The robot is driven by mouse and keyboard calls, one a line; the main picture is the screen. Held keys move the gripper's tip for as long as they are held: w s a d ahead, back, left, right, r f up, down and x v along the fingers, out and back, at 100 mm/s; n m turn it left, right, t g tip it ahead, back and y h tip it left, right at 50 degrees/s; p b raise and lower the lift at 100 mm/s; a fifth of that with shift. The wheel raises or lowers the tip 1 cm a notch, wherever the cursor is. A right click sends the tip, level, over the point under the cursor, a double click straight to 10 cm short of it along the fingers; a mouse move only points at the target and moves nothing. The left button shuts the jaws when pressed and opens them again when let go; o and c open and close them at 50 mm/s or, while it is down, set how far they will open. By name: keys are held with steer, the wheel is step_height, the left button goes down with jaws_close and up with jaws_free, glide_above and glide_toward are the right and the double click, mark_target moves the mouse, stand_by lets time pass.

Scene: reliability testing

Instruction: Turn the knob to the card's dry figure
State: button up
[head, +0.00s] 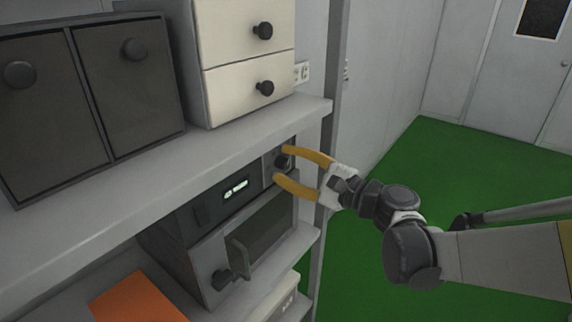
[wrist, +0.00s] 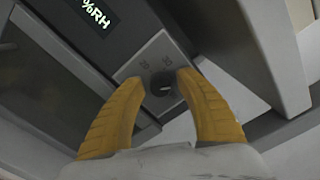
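The dark round knob (head: 284,162) sits on a grey plate at the right end of the cabinet's front panel. No card is clearly identifiable.
The cabinet's door (head: 262,232) with a protruding frame is below the panel. A shelf board (head: 240,134) runs close above, carrying cream drawers (head: 236,84) and dark cabinets (head: 122,90). A grey post (head: 334,130) stands beside my gripper. An orange flat-topped object (head: 137,299) lies lower left.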

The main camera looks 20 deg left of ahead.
steer(key=shift+d, duration=0.1)
steer(key=v, duration=1.2)
steer(key=shift+s+f, duration=0.1)
steer(key=s+d+f+n+h, duration=0.5)
steer(key=s+d+h, duration=0.2)
steer(key=d, duration=0.4)
steer(key=s+d+f+n+h, duration=0.5)
steer(key=s+d+h, duration=0.3)
steer(key=d, duration=0.4)
steer(key=shift+f+n+h, duration=0.3)
steer(key=shift+f+h, duration=0.05)
steer(key=shift+h, duration=0.45)
